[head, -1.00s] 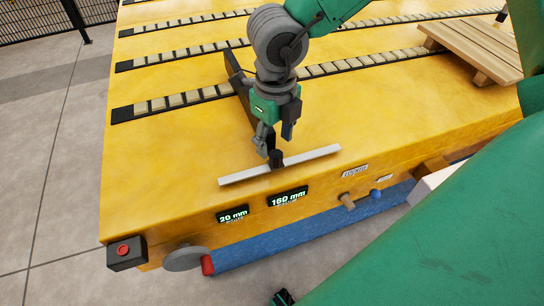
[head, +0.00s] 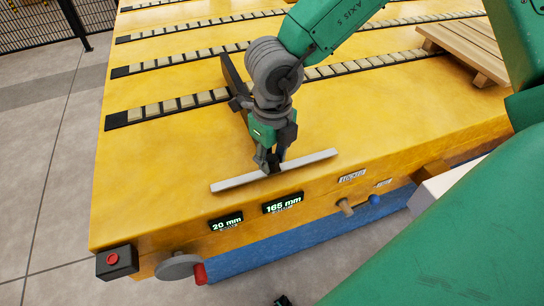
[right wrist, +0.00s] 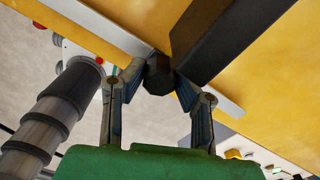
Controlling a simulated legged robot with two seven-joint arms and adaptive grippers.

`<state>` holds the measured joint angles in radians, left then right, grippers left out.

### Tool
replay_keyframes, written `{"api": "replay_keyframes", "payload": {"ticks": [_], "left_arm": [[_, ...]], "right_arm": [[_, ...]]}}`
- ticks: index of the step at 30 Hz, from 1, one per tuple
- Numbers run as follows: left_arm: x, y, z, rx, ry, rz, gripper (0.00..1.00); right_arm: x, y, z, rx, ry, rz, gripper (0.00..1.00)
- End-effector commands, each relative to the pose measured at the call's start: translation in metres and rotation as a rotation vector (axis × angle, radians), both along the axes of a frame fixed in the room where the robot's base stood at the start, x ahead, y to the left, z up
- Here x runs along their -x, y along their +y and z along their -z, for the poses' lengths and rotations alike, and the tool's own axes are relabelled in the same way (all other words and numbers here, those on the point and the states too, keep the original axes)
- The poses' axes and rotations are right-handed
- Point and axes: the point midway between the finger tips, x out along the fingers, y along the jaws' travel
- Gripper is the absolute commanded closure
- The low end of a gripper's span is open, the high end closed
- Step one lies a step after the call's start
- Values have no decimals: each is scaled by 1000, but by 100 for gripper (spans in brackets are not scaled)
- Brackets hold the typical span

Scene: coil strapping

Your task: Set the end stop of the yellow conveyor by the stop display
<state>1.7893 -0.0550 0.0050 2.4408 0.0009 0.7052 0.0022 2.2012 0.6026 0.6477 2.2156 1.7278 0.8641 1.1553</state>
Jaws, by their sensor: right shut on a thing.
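The yellow conveyor (head: 170,170) has a pale grey end stop bar (head: 310,161) lying across its top near the front edge. A black knob (right wrist: 158,76) stands at the bar's middle. My right gripper (head: 272,166) is shut on this knob, with a finger on either side of it in the right wrist view. The stop display (head: 283,203) on the front face reads 165 mm. A second display (head: 226,222) to its left reads 20 mm; its small captions are too blurred to read. My left gripper does not show.
Black roller strips (head: 165,107) cross the top. A wooden pallet (head: 470,48) lies at the back right.

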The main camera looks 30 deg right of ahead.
Motion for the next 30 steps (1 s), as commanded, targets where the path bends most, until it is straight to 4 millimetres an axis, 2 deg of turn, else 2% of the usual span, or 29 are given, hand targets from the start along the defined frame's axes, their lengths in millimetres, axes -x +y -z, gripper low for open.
{"api": "replay_keyframes", "payload": {"ticks": [2, 9, 12, 23, 24, 25, 30], "left_arm": [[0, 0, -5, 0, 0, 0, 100], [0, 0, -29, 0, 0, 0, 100], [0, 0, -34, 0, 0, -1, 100], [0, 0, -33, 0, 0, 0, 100], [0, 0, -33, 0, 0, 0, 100], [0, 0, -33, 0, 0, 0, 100], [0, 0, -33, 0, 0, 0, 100]], "right_arm": [[-2, 6, 1, 8, 5, -1, 100], [-11, 48, 0, 12, 7, -4, 100], [-14, 57, 1, 9, 7, 0, 100], [-13, 58, 4, 4, 5, 2, 100], [-13, 58, 4, 5, 6, 2, 60], [-13, 59, 4, 5, 5, 2, 54], [-14, 60, 2, 6, 3, 0, 54]]}}
